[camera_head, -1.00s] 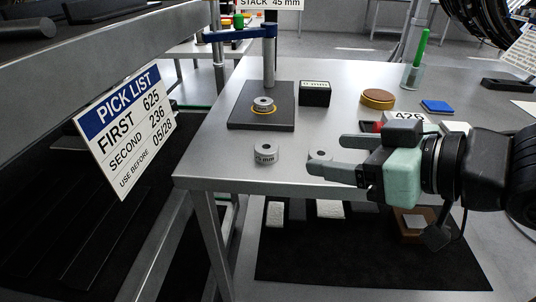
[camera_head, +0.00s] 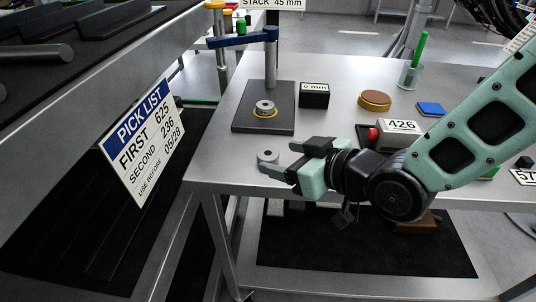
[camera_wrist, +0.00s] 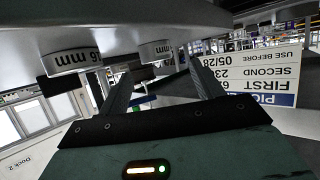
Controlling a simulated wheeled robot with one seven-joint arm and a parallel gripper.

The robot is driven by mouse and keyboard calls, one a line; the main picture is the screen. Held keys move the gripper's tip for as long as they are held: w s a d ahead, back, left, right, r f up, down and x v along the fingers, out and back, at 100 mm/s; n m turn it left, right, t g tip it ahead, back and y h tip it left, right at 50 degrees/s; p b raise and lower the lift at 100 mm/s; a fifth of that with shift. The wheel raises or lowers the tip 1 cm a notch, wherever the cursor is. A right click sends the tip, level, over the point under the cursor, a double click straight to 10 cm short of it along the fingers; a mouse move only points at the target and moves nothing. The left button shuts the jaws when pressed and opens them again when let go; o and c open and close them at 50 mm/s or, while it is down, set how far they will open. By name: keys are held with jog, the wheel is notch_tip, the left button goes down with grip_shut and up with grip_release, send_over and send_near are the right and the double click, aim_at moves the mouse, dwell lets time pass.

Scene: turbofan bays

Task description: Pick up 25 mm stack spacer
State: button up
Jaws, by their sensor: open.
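A grey ring-shaped spacer (camera_head: 267,158) stands near the table's front left edge. In the wrist view, which is upside down, this spacer (camera_wrist: 155,50) shows ahead between the fingers, apart from them; its label ends in "mm" but its number is not clear. My gripper (camera_head: 283,160) is open and empty, fingers pointing left toward it at low height. A second labelled spacer (camera_wrist: 76,61) shows at left in the wrist view, outside the fingers; my gripper hides it in the head view. Another grey spacer (camera_head: 265,105) sits on the dark stacking plate (camera_head: 281,124), within an orange ring.
A post with a blue arm (camera_head: 242,41) rises behind the plate. A black "0 mm" block (camera_head: 314,96), a brown disc (camera_head: 375,100), a blue pad (camera_head: 431,109) and a "426" box (camera_head: 402,129) stand to the right. A pick-list sign (camera_head: 143,140) hangs at left.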

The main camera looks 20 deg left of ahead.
aim_at(267, 152)
jog(key=shift+x, duration=3.05)
jog(key=shift+w+d, duration=0.1)
jog(key=shift+w, duration=0.1)
jog(key=c, duration=1.2)
jog(key=shift+c, duration=0.2)
